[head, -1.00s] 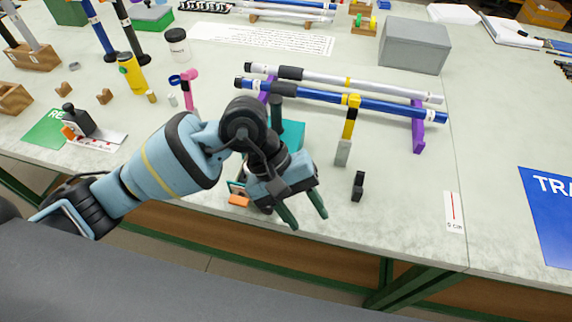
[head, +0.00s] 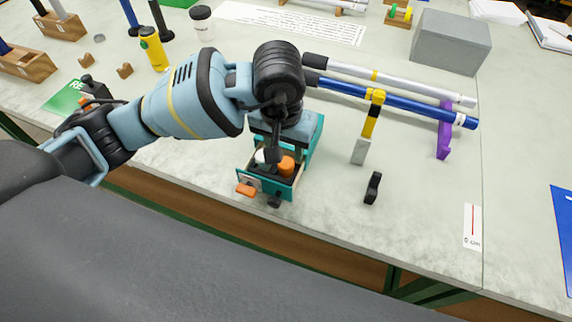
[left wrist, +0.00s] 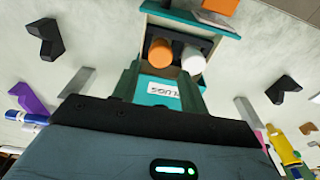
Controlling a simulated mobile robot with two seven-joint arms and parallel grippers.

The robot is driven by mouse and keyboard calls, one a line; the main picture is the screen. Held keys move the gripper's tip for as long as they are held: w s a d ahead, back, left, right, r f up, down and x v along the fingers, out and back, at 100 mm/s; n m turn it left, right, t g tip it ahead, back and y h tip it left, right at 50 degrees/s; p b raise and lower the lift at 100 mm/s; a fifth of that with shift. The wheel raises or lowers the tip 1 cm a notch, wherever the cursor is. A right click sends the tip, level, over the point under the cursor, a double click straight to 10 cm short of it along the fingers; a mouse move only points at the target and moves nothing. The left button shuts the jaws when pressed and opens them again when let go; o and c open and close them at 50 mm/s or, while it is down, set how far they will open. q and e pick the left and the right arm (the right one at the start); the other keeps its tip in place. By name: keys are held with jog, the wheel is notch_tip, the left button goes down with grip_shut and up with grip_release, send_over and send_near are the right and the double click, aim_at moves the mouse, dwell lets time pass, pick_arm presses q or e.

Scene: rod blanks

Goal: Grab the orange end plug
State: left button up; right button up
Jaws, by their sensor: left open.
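The orange end plug (head: 287,166) stands in the open front section of a teal plugs box (head: 300,172) near the table's front edge. In the left wrist view the orange plug (left wrist: 160,54) sits left of a white plug (left wrist: 192,61), both in a dark holder. The white plug also shows partly in the head view (head: 260,156). My left gripper (head: 273,152) is over the box, pointing down, open and empty, close behind the plugs. Its fingertips are mostly hidden in the head view. My right gripper is out of view.
An orange tab (head: 246,190) and a black knob (head: 274,202) stick out at the box's front. A black clip (head: 373,188) lies on clear table.

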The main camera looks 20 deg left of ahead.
aim_at(286, 163)
pick_arm(q)
jog(key=shift+w+f, duration=0.15)
jog(key=shift+f, duration=2.4)
jog(key=c, duration=0.7)
